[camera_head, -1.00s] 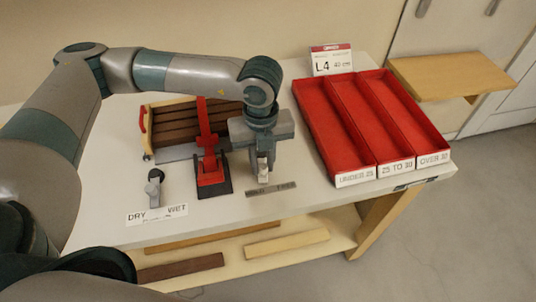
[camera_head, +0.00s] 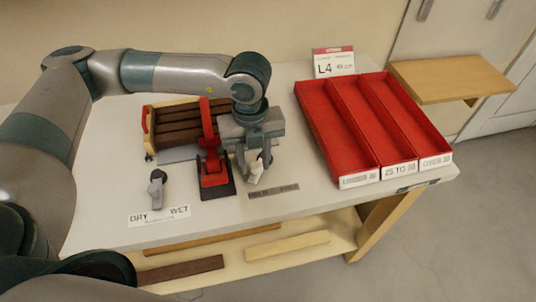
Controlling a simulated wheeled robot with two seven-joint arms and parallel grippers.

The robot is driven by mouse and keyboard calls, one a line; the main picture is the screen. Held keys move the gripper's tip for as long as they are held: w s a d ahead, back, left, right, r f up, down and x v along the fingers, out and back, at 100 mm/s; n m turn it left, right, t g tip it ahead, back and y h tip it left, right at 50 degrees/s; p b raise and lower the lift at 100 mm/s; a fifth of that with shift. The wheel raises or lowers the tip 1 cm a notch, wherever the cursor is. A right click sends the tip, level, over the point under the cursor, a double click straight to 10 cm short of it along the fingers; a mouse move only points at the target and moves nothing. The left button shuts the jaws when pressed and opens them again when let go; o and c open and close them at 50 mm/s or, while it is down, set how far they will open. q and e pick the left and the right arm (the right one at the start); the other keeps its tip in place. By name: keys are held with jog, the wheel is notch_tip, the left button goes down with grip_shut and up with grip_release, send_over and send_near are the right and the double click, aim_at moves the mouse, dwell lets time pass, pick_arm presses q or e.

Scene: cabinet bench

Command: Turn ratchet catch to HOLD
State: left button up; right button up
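The ratchet catch (camera_head: 256,172) is a small pale lever at the front of the bench, right of the red clamp lever. It stands tilted, just behind a small grey label plate (camera_head: 273,192) whose words are too blurred to read surely. My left gripper (camera_head: 255,170) points down over the catch. Its fingers look spread apart, one on each side of the catch; whether either touches it is unclear. The gripper body hides what lies behind the catch. My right gripper is not in view.
A red lever clamp (camera_head: 213,165) stands close left of the gripper, before a rack of brown slats (camera_head: 180,122). A DRY/WET knob (camera_head: 156,188) is at the front left. A red three-lane tray (camera_head: 345,130) and an L4 sign (camera_head: 333,63) are right.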

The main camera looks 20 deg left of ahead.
pick_arm(q)
jog(key=shift+o, duration=0.6)
notch_tip(320, 180, down, 2)
jog(key=shift+d, duration=0.15)
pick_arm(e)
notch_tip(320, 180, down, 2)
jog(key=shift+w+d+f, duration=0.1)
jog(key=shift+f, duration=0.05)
pick_arm(q)
jog(key=shift+r, duration=0.35)
notch_tip(320, 180, up, 9)
jog(key=d+p, duration=0.1)
jog(key=p, duration=0.2)
jog(key=shift+w+d+p, duration=0.2)
jog(key=shift+w+p, duration=0.05)
jog(key=shift+p, duration=0.15)
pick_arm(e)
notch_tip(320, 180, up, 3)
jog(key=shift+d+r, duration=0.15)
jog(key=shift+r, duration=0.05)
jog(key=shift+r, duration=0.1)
